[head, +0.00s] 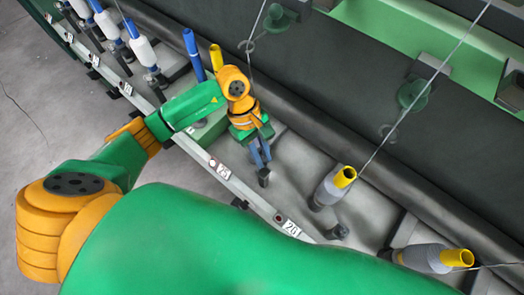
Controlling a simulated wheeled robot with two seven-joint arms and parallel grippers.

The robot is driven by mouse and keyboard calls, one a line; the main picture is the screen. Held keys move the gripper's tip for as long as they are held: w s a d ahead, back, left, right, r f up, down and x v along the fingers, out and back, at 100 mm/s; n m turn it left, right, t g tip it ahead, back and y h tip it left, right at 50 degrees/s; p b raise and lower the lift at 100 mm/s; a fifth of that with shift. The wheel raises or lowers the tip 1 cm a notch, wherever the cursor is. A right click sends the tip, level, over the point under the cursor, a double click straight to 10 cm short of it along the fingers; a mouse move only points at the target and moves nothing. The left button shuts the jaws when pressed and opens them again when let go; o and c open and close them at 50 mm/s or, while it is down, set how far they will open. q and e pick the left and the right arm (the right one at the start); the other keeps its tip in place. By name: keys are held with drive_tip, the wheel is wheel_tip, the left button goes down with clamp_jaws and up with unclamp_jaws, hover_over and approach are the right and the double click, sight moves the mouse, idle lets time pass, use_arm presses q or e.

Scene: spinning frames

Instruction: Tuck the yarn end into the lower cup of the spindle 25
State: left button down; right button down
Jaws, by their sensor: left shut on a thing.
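My left gripper (261,160) points down beside the rail label 25 (222,170). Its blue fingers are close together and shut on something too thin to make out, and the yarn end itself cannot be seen. A thin yarn (256,27) runs down from the top edge and goes out of sight behind my left wrist. Spindle 25 and its lower cup are mostly or wholly hidden by my wrist and gripper. A dark piece shows at the fingertips; I cannot tell if it belongs to the spindle. My right gripper is not in view.
A grey bobbin with a yellow top (330,187) stands right of my gripper, near label 26 (290,228). Another bobbin (430,258) is further right. A blue tube (193,52) and a yellow-topped one (216,57) stand behind my forearm. A dark roller runs along the back.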

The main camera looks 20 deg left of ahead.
use_arm(q)
wheel_tip(320, 180, down, 3)
drive_tip(key=shift+r+b, duration=0.2)
drive_tip(key=shift+b, duration=0.5)
wheel_tip(320, 180, down, 2)
drive_tip(key=b, duration=0.2)
drive_tip(key=shift+f+b, duration=0.2)
drive_tip(key=shift+b, duration=0.15)
drive_tip(key=c, duration=0.7)
unclamp_jaws()
drive_tip(key=shift+r, duration=0.1)
